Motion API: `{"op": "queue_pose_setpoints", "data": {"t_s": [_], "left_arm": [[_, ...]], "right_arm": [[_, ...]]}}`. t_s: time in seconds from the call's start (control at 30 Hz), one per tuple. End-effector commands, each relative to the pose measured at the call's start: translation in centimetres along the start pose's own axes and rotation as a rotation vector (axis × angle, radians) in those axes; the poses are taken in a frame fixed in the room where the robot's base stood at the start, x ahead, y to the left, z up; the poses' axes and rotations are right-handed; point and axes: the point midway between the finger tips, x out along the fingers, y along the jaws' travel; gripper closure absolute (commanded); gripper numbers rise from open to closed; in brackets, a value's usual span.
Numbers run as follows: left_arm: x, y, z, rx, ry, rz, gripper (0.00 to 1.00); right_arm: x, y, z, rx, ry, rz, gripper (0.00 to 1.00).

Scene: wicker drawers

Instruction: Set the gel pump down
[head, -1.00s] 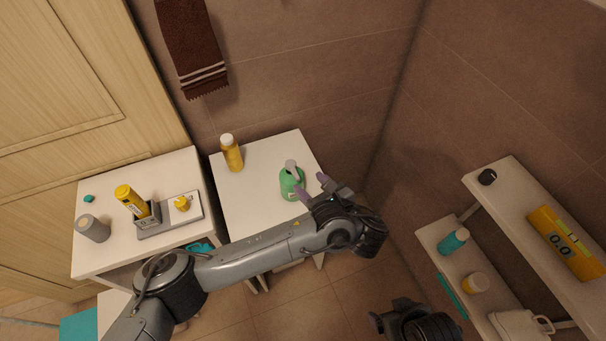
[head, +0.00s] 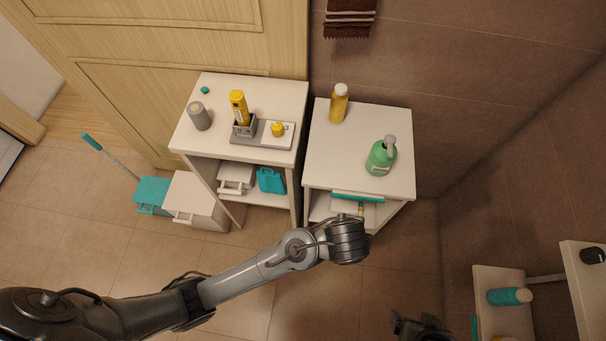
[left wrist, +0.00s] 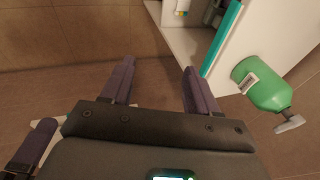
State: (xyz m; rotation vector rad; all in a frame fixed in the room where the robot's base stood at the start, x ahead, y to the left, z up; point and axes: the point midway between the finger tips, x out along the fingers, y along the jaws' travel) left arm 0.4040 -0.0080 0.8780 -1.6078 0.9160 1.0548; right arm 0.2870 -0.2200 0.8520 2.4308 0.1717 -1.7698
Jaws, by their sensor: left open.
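The gel pump, a green bottle with a grey pump head (head: 381,157), stands upright on the right part of the white cabinet top (head: 340,165). It also shows at the right of the left wrist view (left wrist: 262,85), tilted in the picture. My left gripper's two purple-grey fingers (left wrist: 160,72) are spread apart with nothing between them, clear of the bottle. In the head view my left arm ends in front of the cabinet, below the bottle, and its fingers are mostly hidden. My right gripper (head: 420,326) shows only as a dark part at the bottom edge.
A yellow bottle with a white cap (head: 339,103) stands at the back left of the same top. The left white cabinet (head: 215,150) holds a grey cup (head: 199,116) and a yellow bottle (head: 239,106) in a grey holder. A wall shelf (head: 497,280) is at the lower right.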

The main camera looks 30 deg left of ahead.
Motion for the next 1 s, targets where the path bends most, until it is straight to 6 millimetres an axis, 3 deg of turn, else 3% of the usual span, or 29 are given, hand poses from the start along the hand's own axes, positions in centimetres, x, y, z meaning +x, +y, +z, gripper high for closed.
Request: {"op": "queue_pose_setpoints", "data": {"t_s": [0.1,0.3,0.5,0.7,1.0], "left_arm": [[0.2,1.9,6.3,-0.359,0.027,0.062,0.40],[-0.9,4.0,16.3,-0.829,-0.007,0.057,0.40],[-2.6,5.5,22.6,-1.077,-0.054,0.007,0.40],[-3.4,5.9,24.6,-1.154,-0.071,-0.019,0.40],[-3.4,5.9,24.6,-1.155,-0.071,-0.019,0.40]], "right_arm": [[0.0,-0.1,0.0,0.002,0.000,-0.002,0.11],[0.0,-0.1,-0.1,0.006,0.001,-0.005,0.11],[0.0,-0.2,-0.1,0.007,0.001,-0.006,0.11],[0.0,-0.2,-0.1,0.007,0.001,-0.006,0.11],[-0.1,-0.1,0.0,0.004,0.001,-0.003,0.11]]}}
